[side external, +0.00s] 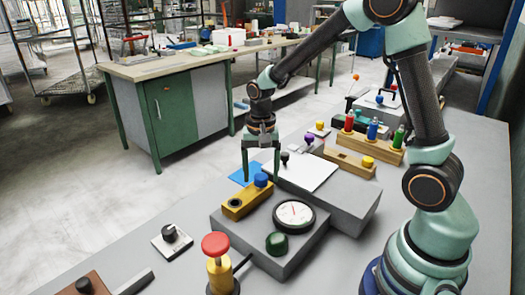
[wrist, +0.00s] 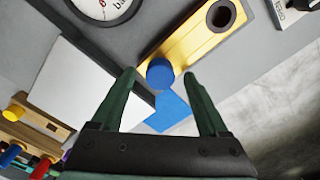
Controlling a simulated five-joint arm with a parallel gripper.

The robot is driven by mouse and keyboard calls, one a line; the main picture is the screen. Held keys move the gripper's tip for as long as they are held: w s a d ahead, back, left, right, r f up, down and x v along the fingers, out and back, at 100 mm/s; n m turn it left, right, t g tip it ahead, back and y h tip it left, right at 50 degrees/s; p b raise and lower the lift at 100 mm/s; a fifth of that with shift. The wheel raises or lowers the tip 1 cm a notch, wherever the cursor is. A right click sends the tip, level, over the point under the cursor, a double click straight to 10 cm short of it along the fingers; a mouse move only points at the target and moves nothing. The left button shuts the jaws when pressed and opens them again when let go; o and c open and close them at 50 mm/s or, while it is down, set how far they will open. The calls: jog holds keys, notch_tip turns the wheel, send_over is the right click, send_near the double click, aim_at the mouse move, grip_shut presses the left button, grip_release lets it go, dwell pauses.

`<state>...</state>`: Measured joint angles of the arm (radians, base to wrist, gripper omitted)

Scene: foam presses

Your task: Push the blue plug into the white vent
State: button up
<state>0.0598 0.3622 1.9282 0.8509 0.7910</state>
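The blue plug (side external: 261,180) sits upright at the far end of a yellow block (side external: 241,203). It also shows in the wrist view (wrist: 160,73), close to the block's end. The block has a round dark hole (wrist: 221,16) at its other end. My gripper (side external: 261,178) is open, pointing down, with its two green fingers on either side of the plug; it also shows in the wrist view (wrist: 160,78). Gaps show between the fingers and the plug. I cannot make out a white vent; a white flat panel (side external: 308,172) lies beside the block.
A gauge (side external: 294,215) and a green knob (side external: 277,243) are on the grey housing (side external: 305,241). A red button on a yellow post (side external: 216,246) stands in front. Wooden racks with coloured plugs (side external: 348,163) stand behind. A blue sheet (wrist: 171,114) lies beyond the plug.

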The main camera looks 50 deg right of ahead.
aim_at(261, 176)
jog(key=shift+r, duration=0.15)
notch_tip(261, 176, up, 12)
dwell(0.7)
jog(key=s+a+r+n+t, duration=0.2)
jog(key=s+n+t, duration=0.3)
jog(key=s+n, duration=0.4)
jog(key=shift+s+a+r+n+t, duration=0.2)
jog(key=shift+s+r+n+t, duration=0.15)
jog(key=shift+s, duration=0.7)
